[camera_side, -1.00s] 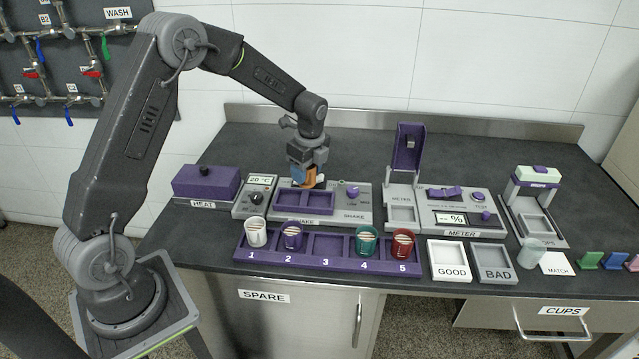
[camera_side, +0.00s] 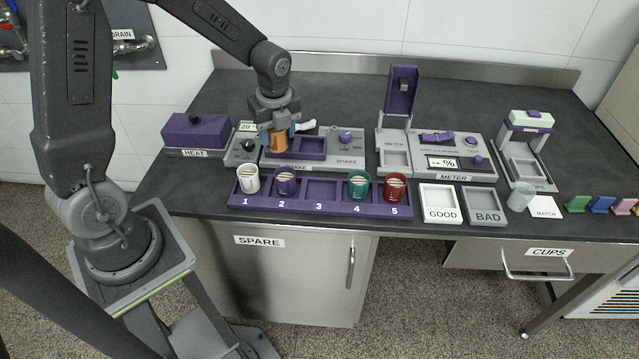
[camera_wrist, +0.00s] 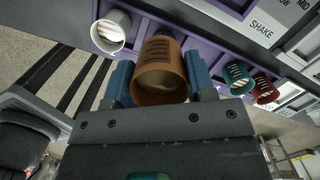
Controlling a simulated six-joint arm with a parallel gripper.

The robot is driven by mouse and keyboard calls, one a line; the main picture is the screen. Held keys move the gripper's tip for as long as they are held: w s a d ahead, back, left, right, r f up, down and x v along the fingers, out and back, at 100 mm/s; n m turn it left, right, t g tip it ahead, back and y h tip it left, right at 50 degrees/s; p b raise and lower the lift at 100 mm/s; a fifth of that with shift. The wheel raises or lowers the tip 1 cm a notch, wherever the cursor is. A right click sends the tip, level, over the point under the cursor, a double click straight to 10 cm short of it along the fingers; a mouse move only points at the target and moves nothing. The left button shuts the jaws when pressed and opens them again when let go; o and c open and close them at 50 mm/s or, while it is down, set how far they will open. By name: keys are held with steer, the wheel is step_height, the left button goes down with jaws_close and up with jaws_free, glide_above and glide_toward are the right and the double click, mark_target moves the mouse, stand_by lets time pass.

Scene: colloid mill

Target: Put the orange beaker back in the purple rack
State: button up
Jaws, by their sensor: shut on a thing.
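My gripper (camera_side: 278,130) has blue fingers and is shut on the orange beaker (camera_side: 279,142). In the side view the beaker appears over the left end of the purple tray on the shake station; I cannot tell its exact height. In the wrist view the orange beaker (camera_wrist: 159,70) sits between the two fingers, its open mouth facing the camera. The purple rack (camera_side: 320,210) lies in front, with slots numbered 1 to 5. A white beaker (camera_side: 248,178) is in slot 1, a purple one (camera_side: 286,181) in 2, a green one (camera_side: 358,183) in 4, a red one (camera_side: 395,186) in 5. Slot 3 (camera_side: 322,188) is empty.
The shake station (camera_side: 350,158) is just behind the rack. The purple heat box (camera_side: 196,131) stands left, the meter with its raised purple lid (camera_side: 401,90) right. GOOD (camera_side: 440,198) and BAD (camera_side: 484,202) trays and a clear cup (camera_side: 520,196) are right of the rack.

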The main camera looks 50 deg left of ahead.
steer(key=w+d+f, duration=0.1)
steer(key=d+f, duration=0.1)
steer(key=d, duration=0.1)
steer(key=w+d+f, duration=0.2)
steer(key=d, duration=0.1)
steer(key=w+d+f, duration=0.1)
steer(key=d+f, duration=0.1)
steer(key=d, duration=0.1)
steer(key=shift+w+d+f, duration=0.25)
steer(key=shift+d+f, duration=0.05)
steer(key=shift+d, duration=0.1)
steer(key=shift+f, duration=1.95)
steer(key=shift+f, duration=0.1)
steer(key=o, duration=1)
